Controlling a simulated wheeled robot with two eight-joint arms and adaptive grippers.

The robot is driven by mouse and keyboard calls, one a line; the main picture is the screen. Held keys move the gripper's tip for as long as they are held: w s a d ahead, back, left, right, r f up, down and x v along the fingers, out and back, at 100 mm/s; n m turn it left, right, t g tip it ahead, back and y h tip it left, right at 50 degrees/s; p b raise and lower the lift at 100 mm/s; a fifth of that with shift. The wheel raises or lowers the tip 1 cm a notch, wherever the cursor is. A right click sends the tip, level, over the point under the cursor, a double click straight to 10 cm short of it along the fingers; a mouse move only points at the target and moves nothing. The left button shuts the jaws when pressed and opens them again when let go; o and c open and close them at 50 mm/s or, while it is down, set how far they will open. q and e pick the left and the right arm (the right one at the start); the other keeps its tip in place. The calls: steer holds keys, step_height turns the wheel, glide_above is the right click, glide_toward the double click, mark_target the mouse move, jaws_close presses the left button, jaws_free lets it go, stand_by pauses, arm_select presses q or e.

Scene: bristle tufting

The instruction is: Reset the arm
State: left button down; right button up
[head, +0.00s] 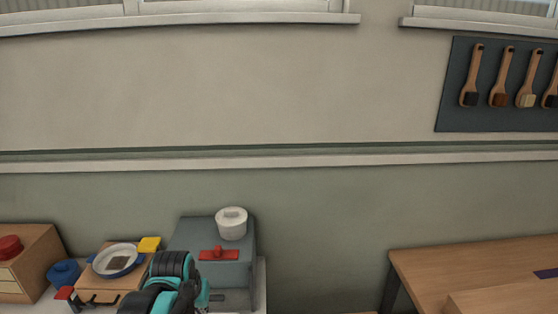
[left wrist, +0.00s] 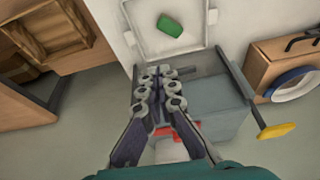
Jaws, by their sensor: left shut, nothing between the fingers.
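My left arm, black and teal, comes up from the bottom of the head view in front of the grey-blue box. In the left wrist view my left gripper (left wrist: 158,78) is shut, with its fingers together and nothing between them. The fingers hide part of the grey-blue box (left wrist: 215,108) below. The box also shows in the head view (head: 232,272), with a red lever (head: 219,254) and a white round pot (head: 231,222) on top. My right gripper is in neither view.
Left of the box stand a wooden box (head: 128,298) with a blue-rimmed dish (head: 117,260), a yellow block (head: 149,244), a blue pot (head: 64,272) and a drawer cabinet (head: 42,262). A green piece (left wrist: 169,26) lies in a white tray (left wrist: 134,38). A wooden table (head: 450,265) is at right.

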arm_select(q)
steer(key=s+d+f+t, duration=0.1)
steer(key=s+d+t, duration=0.1)
steer(key=s, duration=1.1)
steer(key=shift+s+f+t, duration=0.15)
steer(key=shift+f+t, duration=0.2)
steer(key=shift+t, duration=0.25)
